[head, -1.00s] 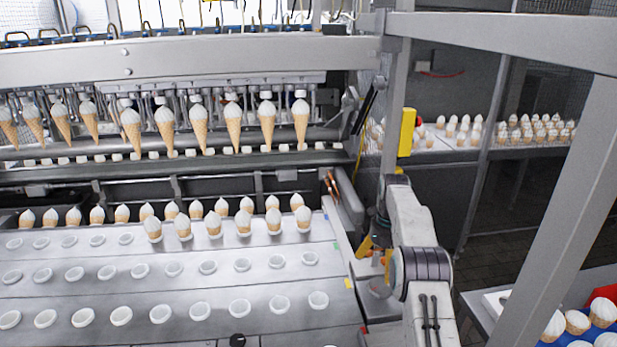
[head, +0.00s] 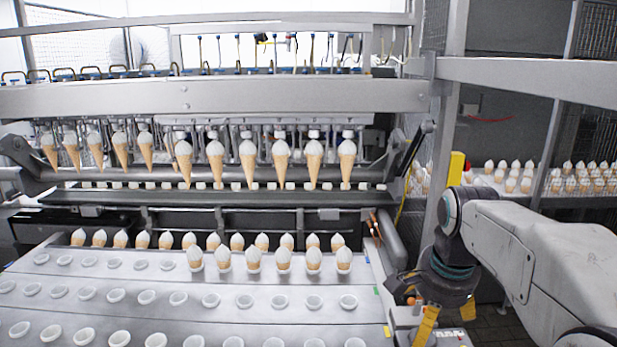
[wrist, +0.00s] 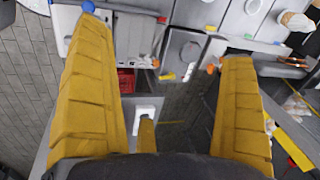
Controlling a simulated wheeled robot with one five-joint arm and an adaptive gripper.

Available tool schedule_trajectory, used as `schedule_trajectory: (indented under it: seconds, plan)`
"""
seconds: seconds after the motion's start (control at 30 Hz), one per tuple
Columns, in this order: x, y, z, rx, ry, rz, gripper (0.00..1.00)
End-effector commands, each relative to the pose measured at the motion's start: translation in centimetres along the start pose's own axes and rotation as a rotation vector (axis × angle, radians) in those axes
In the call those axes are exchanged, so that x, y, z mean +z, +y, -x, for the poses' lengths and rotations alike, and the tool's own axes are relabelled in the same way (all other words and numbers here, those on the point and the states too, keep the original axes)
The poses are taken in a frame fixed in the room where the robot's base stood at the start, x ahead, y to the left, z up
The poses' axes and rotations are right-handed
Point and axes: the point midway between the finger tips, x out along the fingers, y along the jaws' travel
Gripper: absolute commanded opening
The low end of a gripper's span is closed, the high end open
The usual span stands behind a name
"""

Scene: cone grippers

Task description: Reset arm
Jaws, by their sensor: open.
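My arm (head: 540,250) reaches in from the right in the head view. It bends down to my gripper (head: 413,312), which has yellow fingers and hangs beside the right end of the machine's tray. In the wrist view my gripper (wrist: 185,100) is open, its two yellow fingers wide apart with nothing between them. Below it are the machine's edge and a dark gap. Several white-topped ice cream cones (head: 281,165) hang in a row from the machine's cone grippers. More cones (head: 283,258) stand in rows of the metal tray (head: 250,325).
A yellow post (head: 456,168) and grey frame beams (head: 530,82) stand close to my arm. More cones (head: 510,180) stand on a shelf at the back right. The front rows of tray holes (head: 244,301) are empty. One cone (wrist: 296,20) shows at the wrist view's top right.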

Motion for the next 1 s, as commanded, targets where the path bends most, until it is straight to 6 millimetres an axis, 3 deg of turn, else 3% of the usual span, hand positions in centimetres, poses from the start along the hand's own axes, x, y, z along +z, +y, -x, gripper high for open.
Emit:
schedule_trajectory:
  seconds: [0.23,0.5,0.7,1.0]
  plan:
    - [5.6,6.9,1.8,-0.06,0.043,0.455,0.99]
    - [10.0,13.4,0.7,-0.095,0.096,0.86,0.99]
    - [11.7,16.0,-0.4,-0.105,0.124,1.03,0.99]
    - [12.3,17.0,-0.9,-0.107,0.134,1.097,0.99]
